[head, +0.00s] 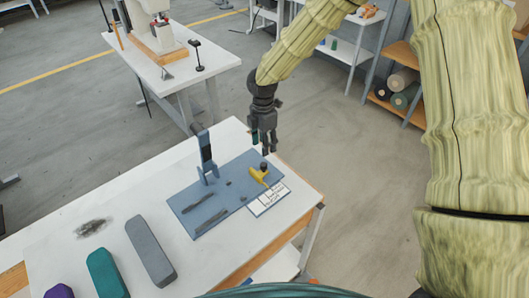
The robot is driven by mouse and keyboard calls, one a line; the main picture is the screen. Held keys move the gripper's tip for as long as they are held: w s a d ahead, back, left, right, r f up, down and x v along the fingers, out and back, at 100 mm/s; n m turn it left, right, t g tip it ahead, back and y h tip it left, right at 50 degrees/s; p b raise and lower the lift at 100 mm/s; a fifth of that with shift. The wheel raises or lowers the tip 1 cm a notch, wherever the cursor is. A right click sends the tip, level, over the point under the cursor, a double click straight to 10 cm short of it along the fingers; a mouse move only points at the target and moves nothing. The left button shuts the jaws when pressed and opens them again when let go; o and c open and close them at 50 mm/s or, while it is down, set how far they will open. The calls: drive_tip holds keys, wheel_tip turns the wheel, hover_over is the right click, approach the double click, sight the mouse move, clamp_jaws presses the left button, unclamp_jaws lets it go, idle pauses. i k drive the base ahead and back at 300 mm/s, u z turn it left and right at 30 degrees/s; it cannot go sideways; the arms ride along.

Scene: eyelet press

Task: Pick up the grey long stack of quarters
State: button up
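The grey long stack (150,250) is a long, flat-topped block with rounded ends. It lies on the white table (140,188) in the lower left of the head view, slanting from upper left to lower right. My gripper (266,150) points down near the far right of the blue mat, well to the right of and beyond the grey stack. Its fingers look apart, with nothing seen between them. The grey stack's top and near end are in plain view, and nothing covers it.
A teal block (106,274) and a partly cut-off purple block (59,292) lie left of the grey one.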

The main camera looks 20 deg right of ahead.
sight(161, 272)
drive_tip(key=k, duration=1)
